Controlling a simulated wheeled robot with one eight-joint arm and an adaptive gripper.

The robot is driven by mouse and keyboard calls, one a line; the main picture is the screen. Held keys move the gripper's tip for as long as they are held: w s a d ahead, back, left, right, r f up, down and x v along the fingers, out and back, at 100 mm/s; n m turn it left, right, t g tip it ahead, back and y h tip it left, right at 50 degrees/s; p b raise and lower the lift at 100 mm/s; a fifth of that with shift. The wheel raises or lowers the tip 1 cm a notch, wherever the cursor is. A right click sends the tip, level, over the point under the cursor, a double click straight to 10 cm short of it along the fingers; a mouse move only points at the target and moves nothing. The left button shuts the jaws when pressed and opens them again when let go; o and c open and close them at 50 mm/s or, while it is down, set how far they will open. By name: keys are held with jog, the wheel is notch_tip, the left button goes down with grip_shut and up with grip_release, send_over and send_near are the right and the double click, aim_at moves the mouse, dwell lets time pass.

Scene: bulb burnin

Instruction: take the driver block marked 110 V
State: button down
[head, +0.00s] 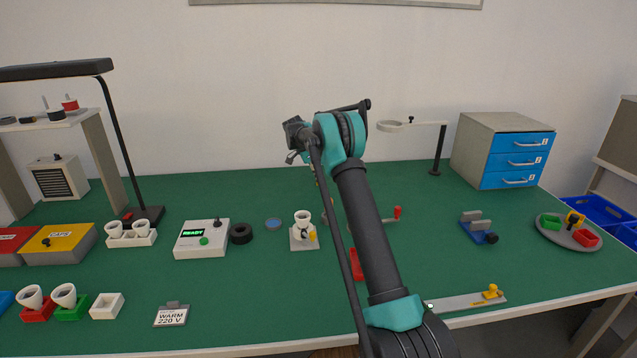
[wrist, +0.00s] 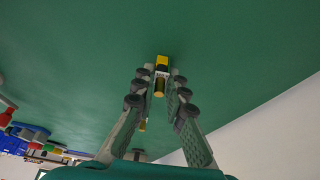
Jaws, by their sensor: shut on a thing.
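In the wrist view my gripper (wrist: 160,78) is shut on a small yellow block (wrist: 162,61) with a pale, dark-marked band. The block sits between the fingertips, with green table surface behind it. The marking is too small to read, so I cannot tell whether it says 110 V. Whether the block touches the table is unclear. In the head view my arm hides most of the gripper and the block.
A card (head: 171,316) reading WARM 220 V lies at the front left. A tester (head: 202,240) shows READY. A socket stand (head: 303,241) is left of my arm. A blue fixture (head: 478,232) and a round tray (head: 556,238) stand at the right, before blue drawers (head: 516,161).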

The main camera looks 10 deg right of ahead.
notch_tip(320, 180, up, 24)
jog(key=shift+r, duration=0.25)
dwell(1.1)
